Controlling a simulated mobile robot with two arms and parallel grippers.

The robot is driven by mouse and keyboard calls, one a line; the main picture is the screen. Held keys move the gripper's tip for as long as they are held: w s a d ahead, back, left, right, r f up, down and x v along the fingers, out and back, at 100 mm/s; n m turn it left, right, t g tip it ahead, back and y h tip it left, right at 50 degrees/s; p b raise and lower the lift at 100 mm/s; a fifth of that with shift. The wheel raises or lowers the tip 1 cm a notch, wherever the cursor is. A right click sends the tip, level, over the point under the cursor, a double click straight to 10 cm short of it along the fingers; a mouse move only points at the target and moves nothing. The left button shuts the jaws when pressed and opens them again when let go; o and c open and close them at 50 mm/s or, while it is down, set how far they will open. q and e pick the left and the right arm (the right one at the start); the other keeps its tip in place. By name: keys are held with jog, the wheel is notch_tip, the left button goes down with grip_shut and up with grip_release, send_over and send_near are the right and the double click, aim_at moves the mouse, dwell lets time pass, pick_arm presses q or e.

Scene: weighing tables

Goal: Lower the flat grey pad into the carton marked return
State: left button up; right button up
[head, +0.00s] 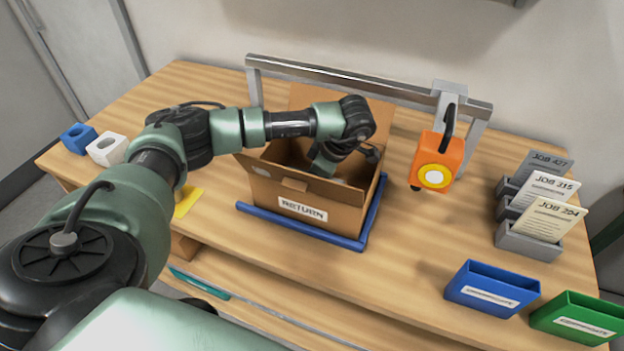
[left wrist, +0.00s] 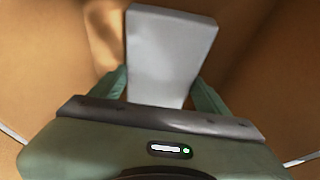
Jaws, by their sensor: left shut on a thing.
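The open cardboard carton (head: 265,192) with a "RETURN" label stands on the table inside a blue frame (head: 300,233). My left arm reaches over it and its gripper (head: 325,172) points down inside the carton, the fingers mostly hidden by the front wall. In the left wrist view, my left gripper (left wrist: 165,98) is shut on the flat grey pad (left wrist: 170,45), which sticks out beyond the fingers between brown carton walls. Whether the pad touches the carton's bottom I cannot tell. My right gripper is not in view.
An orange device (head: 438,155) hangs from a metal rail (head: 340,75) right of the carton. Card holders (head: 528,243), a blue bin (head: 490,290) and a green bin (head: 575,318) stand at the right. Blue (head: 78,138) and white (head: 107,148) blocks sit at the left. The table's front middle is clear.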

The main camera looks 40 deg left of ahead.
pick_arm(q)
jog(key=shift+f, duration=0.25)
dwell(0.6)
jog(key=o, duration=1.3)
jog(key=shift+o, duration=0.2)
jog(key=shift+r, duration=0.15)
jog(key=b+v, duration=0.2)
jog(key=v, duration=0.5)
jog(key=shift+d+r, duration=0.25)
jog(key=shift+w+d, duration=0.1)
